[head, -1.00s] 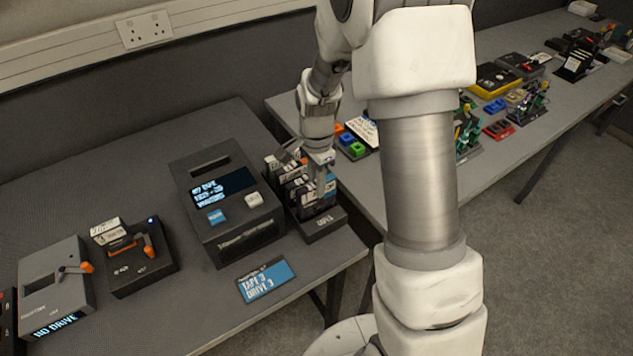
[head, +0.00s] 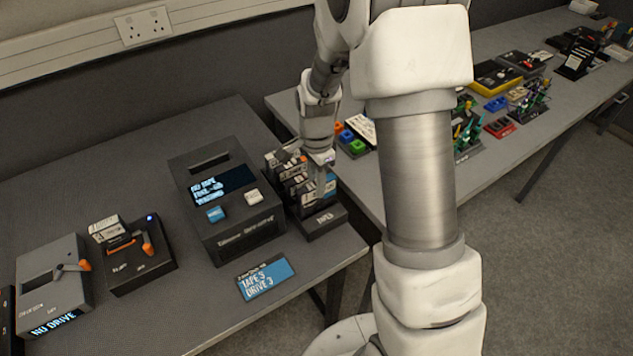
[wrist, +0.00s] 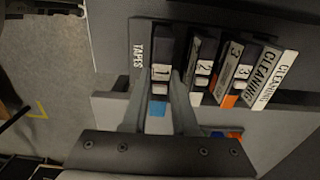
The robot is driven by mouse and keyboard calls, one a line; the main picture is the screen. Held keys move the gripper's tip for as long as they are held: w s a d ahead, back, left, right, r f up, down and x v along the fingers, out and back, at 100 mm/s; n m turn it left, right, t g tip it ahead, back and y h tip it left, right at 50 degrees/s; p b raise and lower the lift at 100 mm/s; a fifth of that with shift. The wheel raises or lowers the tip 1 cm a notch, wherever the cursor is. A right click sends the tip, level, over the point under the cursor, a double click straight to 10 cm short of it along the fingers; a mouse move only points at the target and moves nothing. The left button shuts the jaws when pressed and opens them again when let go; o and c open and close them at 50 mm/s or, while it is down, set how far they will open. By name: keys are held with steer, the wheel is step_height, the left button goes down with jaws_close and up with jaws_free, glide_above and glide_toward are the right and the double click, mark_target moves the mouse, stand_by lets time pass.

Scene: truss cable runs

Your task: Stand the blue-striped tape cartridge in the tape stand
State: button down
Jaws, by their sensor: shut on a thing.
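The blue-striped tape cartridge (wrist: 158,107), labelled 1, is between the two fingers of my gripper (wrist: 158,88) in the wrist view. My gripper is shut on it, and it also shows over the tape stand in the head view (head: 319,182). The dark tape stand (head: 322,223) is on the near right corner of the left table; its rim marked TAPES shows in the wrist view (wrist: 139,52). The cartridge is at the stand's end slot beside that lettering, in line with the others. How deep it sits is hidden.
Cartridges marked 2 (wrist: 203,68), 3 (wrist: 236,72) and CLEANING (wrist: 272,80) stand close beside the held one. A dark tape machine (head: 228,205) is left of the stand. A blue card (head: 265,278) lies in front. A second table with several small items is at right.

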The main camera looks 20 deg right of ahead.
steer(key=shift+f+b, duration=0.75)
steer(key=shift+f, duration=0.35)
stand_by(0.4)
steer(key=shift+c, duration=1.4)
jaws_free()
steer(key=shift+r+p, duration=2.85)
steer(key=shift+r, duration=0.95)
